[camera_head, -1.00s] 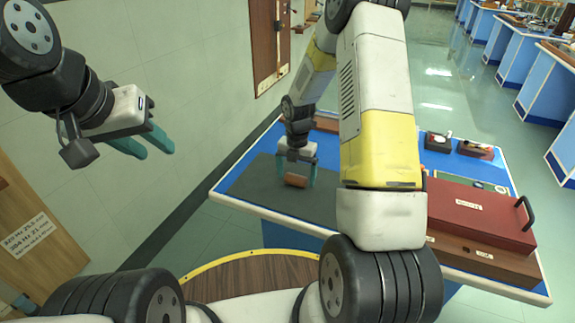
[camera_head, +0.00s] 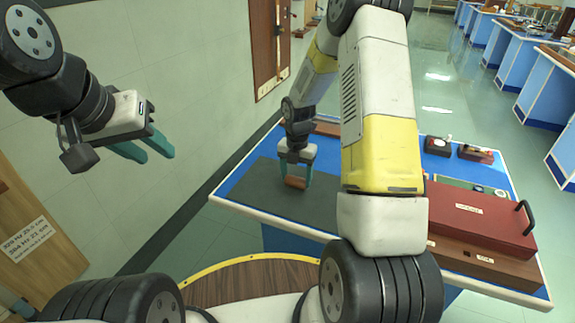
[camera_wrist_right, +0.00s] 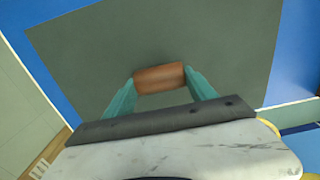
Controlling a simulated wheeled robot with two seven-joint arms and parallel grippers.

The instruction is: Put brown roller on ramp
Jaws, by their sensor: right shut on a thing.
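The brown roller (camera_head: 295,183) is a short cylinder between the teal fingers of my right gripper (camera_head: 296,178). In the right wrist view the roller (camera_wrist_right: 159,78) lies across between the two fingertips, and the right gripper (camera_wrist_right: 160,85) is shut on it. The roller is over the dark grey mat (camera_head: 262,190); whether it touches the mat I cannot tell. My left gripper (camera_head: 150,148) hangs in the air at the left, away from the table, with its teal fingers apart and nothing between them. No ramp can be made out for certain; my right arm hides part of the table.
The blue-topped table (camera_head: 232,182) carries a red case with a black handle (camera_head: 478,215) at the right. Small dark boxes (camera_head: 438,145) (camera_head: 476,153) stand at the back right. The mat around the roller is clear.

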